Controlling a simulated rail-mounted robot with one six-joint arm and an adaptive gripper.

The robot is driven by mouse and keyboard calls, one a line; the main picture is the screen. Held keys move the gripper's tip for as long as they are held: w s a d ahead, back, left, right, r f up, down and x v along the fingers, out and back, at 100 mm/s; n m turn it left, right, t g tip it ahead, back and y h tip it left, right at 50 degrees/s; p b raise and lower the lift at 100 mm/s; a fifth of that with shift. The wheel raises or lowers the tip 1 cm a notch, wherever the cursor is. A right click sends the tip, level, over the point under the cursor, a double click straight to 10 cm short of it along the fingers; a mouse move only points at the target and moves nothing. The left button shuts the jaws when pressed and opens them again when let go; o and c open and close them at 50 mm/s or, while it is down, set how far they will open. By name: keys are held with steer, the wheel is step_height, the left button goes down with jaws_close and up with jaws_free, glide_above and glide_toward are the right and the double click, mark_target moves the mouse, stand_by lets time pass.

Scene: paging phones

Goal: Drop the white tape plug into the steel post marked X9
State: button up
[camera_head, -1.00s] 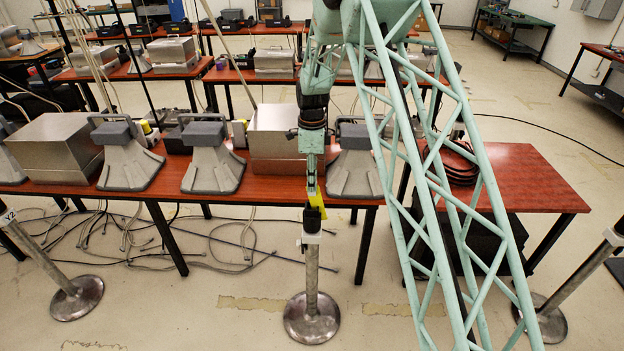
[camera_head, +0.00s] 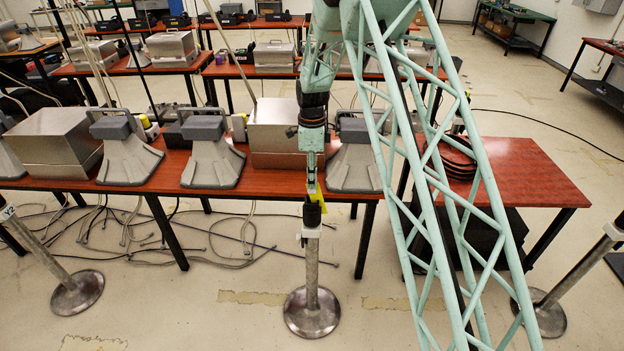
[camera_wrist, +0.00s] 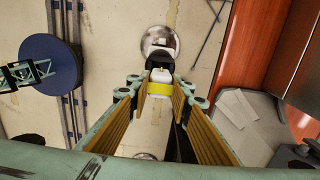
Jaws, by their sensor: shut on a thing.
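My gripper (camera_head: 313,184) points down above the middle steel post (camera_head: 312,272). It is shut on a plug, seen in the wrist view as a white piece (camera_wrist: 159,89) with a yellow band between the two finger pads. In the head view a yellow part (camera_head: 317,196) shows at the fingertips. The post's black head (camera_head: 312,214) is just below it and lines up closely with it. I cannot tell whether plug and head touch. A white label sits under the head; its marking is too small to read.
A second post (camera_head: 60,268), its label partly cut off, stands at the left; a third (camera_head: 575,270) stands at the right. A red table (camera_head: 160,190) with grey devices and metal boxes is behind the middle post. Loose cables (camera_head: 220,240) lie on the floor beneath.

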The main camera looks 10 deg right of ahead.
mark_target(312, 191)
steer(key=shift+f+b, duration=1.65)
steer(key=shift+f, duration=1.2)
steer(key=shift+f+b, duration=0.2)
steer(key=shift+b, duration=0.25)
stand_by(0.5)
steer(key=shift+r, duration=0.8)
stand_by(1.6)
steer(key=shift+f+b, duration=0.4)
steer(key=shift+f, duration=0.3)
stand_by(1.1)
